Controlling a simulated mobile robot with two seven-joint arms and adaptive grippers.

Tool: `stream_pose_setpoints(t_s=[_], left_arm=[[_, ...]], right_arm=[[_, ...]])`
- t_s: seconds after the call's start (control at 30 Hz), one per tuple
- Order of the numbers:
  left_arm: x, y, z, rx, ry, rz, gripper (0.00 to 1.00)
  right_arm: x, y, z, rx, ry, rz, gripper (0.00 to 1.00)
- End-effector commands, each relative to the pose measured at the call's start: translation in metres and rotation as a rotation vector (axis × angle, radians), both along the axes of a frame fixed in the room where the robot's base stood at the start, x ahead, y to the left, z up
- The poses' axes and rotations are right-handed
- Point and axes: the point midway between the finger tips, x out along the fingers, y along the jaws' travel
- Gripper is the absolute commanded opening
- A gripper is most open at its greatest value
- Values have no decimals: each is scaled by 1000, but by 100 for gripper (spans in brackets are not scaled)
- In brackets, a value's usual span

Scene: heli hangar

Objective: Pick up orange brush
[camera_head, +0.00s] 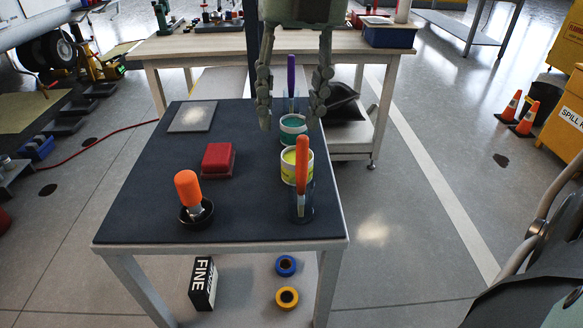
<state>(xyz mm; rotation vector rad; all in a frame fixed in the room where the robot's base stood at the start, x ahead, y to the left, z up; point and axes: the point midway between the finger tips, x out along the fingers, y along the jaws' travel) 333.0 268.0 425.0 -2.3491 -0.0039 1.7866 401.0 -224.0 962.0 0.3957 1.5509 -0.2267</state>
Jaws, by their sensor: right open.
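The orange brush (303,160) stands upright, orange handle up, in a clear bluish cup (301,208) at the front right of the dark-topped table. Its lower part shows dimly through the cup. My right gripper (290,120) comes down from the top of the view, open and empty, its two fingers spread wide. It appears above and behind the orange brush, around the line of sight to a purple brush (291,72) in a cup farther back. I cannot tell its exact depth. My left gripper is not in view.
The dark table (250,232) also holds paint tubs with green (293,124) and yellow (287,170) parts, a red block (218,160), a grey plate (193,116) and an orange-handled tool (187,186) in a black dish. A wooden workbench (210,47) stands behind.

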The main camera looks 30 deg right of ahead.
Motion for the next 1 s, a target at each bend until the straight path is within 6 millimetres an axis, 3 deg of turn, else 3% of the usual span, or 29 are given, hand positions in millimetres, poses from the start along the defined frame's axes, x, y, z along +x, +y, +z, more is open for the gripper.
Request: stream_pose_setpoints(t_s=[0.17, 0.47, 0.7, 1.0], left_arm=[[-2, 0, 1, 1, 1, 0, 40], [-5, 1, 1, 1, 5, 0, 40], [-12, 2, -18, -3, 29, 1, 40], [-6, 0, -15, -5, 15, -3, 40]], right_arm=[[-10, -10, -2, -122, 24, 6, 40], [-11, -12, -35, -121, 29, 4, 40], [-10, -14, -69, -121, 26, 5, 40], [-10, -14, -74, -119, 23, 3, 40]])
